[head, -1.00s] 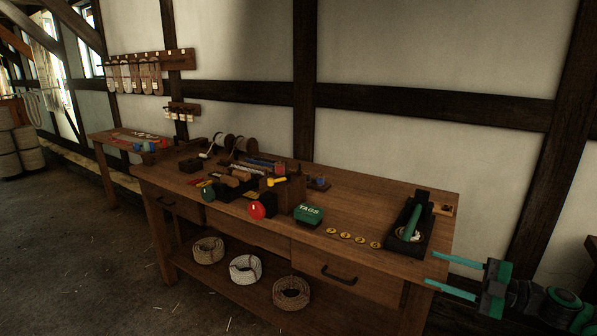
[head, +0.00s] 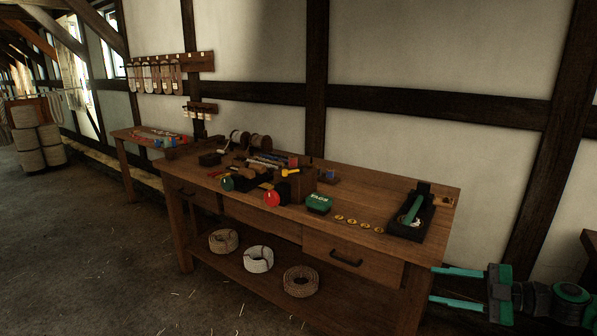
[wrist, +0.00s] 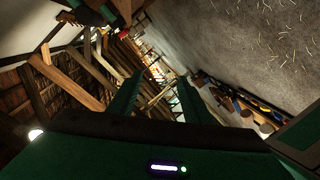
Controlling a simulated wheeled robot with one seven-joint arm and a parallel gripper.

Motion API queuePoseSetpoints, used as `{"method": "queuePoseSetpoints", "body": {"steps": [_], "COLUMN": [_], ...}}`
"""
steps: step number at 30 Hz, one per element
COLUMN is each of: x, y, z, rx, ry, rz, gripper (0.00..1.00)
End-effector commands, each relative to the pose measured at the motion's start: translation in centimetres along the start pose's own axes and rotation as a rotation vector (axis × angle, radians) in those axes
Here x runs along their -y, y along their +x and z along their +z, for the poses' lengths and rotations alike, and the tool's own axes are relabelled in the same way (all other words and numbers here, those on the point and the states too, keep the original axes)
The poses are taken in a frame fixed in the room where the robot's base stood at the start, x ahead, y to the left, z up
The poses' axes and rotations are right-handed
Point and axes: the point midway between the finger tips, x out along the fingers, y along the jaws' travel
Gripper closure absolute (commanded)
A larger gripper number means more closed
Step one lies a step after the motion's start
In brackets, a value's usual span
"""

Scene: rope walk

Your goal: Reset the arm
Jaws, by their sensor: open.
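My gripper (head: 458,287) is at the lower right of the head view, beside the right end of the workbench (head: 390,185) and below the level of its top. Its two teal fingers point left and stand apart with nothing between them. In the wrist view my gripper (wrist: 150,97) also shows its two fingers apart and empty. The wrist view is tilted and looks along the building, with roof beams on the left and the floor at the upper right.
Rope coils (head: 259,259) lie on the lower shelf. The floor (head: 90,260) at left is clear.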

Motion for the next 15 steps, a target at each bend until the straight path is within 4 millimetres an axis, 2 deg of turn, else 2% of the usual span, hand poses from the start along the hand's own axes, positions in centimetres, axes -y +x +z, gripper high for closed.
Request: {"method": "queuePoseSetpoints", "body": {"steps": [9, 15], "x": [4.2, 7.5], "y": [0.9, -0.5], "z": [-0.9, -2.0], "rx": [0.154, 0.411], "ry": [0.272, 0.556], "rz": [-0.262, -0.44], "gripper": [0.55, 0.55]}}
